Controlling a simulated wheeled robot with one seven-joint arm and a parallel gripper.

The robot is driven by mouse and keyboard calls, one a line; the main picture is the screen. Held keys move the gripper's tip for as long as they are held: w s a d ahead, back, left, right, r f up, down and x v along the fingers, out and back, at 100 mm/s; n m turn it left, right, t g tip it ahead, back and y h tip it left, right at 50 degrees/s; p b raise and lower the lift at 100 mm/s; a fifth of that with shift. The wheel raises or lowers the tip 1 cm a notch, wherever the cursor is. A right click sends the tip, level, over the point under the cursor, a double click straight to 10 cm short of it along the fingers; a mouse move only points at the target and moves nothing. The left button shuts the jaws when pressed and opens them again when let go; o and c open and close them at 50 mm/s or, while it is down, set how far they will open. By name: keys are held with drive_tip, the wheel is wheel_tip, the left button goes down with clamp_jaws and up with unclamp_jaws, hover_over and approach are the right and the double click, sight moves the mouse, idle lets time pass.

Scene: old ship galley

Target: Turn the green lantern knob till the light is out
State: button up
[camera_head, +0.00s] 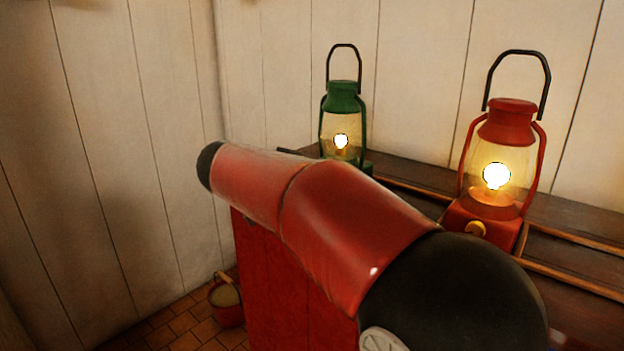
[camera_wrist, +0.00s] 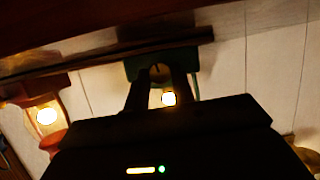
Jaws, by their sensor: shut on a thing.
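The green lantern (camera_head: 344,96) stands upright on the dark wooden shelf at the back, with its light glowing. In the wrist view the picture is upside down, and the green lantern's base (camera_wrist: 191,62) is at the top middle with its lit bulb below. My gripper (camera_wrist: 159,76) reaches to the front of that base, its two dark fingers close together and shut on the knob. In the head view my red arm hides the gripper and the lower front of the green lantern.
A lit red lantern (camera_head: 512,125) with a yellowish knob (camera_head: 475,229) stands on the shelf to the right; it also shows in the wrist view (camera_wrist: 52,138). The wooden shelf (camera_head: 572,212) runs along the white plank wall. A red bucket (camera_head: 229,314) sits on the tiled floor.

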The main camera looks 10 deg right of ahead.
drive_tip(key=n+g+h, duration=0.1)
drive_tip(key=n, duration=0.1)
drive_tip(key=n+g+h+p, duration=0.1)
drive_tip(key=n, duration=0.1)
drive_tip(key=shift+w+a, duration=0.15)
drive_tip(key=shift+w, duration=0.05)
idle(0.6)
drive_tip(key=o, duration=1)
drive_tip(key=v, duration=0.7)
drive_tip(key=shift+a, duration=0.4)
drive_tip(key=shift+s, duration=0.1)
